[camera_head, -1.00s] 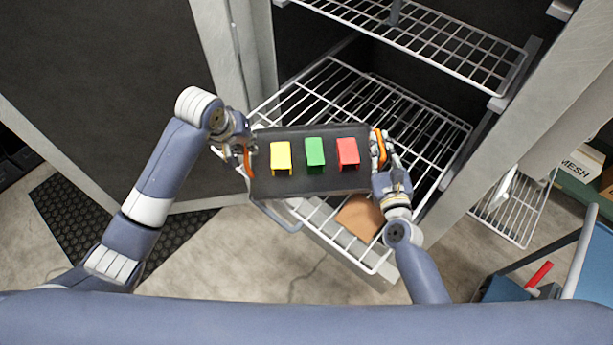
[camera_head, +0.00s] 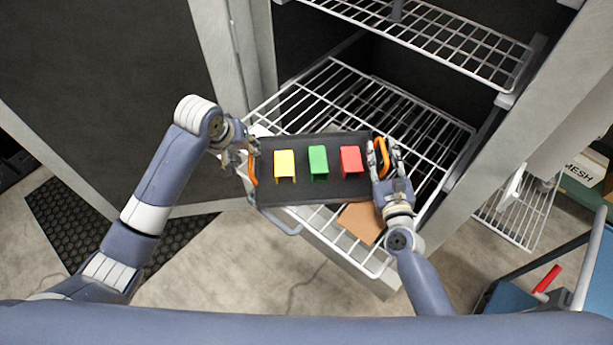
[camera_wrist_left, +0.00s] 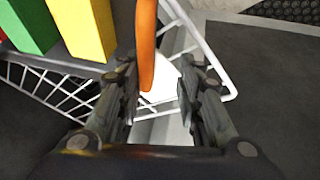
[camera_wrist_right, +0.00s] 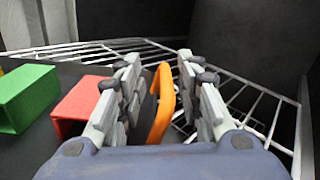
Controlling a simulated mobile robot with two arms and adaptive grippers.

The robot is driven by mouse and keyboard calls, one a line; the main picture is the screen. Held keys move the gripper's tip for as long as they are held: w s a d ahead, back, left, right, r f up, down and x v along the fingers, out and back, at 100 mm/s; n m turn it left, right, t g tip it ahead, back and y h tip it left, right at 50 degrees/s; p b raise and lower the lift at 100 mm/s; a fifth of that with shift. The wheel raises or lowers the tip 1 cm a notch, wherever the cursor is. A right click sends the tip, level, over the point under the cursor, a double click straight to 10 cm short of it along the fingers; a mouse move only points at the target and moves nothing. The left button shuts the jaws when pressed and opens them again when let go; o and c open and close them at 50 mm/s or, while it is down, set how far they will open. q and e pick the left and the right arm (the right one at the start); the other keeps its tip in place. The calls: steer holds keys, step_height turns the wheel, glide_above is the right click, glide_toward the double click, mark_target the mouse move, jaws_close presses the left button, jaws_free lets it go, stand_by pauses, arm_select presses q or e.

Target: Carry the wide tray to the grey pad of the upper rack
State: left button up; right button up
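The wide tray (camera_head: 325,190) is dark and carries a yellow block (camera_head: 285,165), a green block (camera_head: 318,162) and a red block (camera_head: 351,161). It lies over the front of a white wire rack (camera_head: 415,115); whether it rests fully on the wires is hard to tell. My left gripper (camera_head: 246,162) is open around the left orange handle (camera_wrist_left: 146,45), with a gap on the right side. My right gripper (camera_head: 384,160) is open around the right orange handle (camera_wrist_right: 162,105), with gaps beside it. I see no grey pad; the tray may hide it.
A brown pad (camera_head: 361,222) lies on the rack, at the tray's front right. Another wire rack (camera_head: 430,35) hangs above and behind. Cabinet posts (camera_head: 222,60) stand at left and right. A blue cart with a red handle (camera_head: 547,278) is at lower right.

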arm_select(q)
steer(key=shift+d, duration=0.1)
arm_select(e)
steer(key=shift+a, duration=0.1)
arm_select(q)
steer(key=shift+s+r, duration=0.2)
steer(key=shift+r, duration=0.3)
arm_select(e)
steer(key=shift+a, duration=0.1)
arm_select(q)
steer(key=v, duration=1.1)
arm_select(e)
steer(key=s, duration=0.8)
steer(key=s+d, duration=0.1)
steer(key=s, duration=0.3)
steer(key=shift+r, duration=0.1)
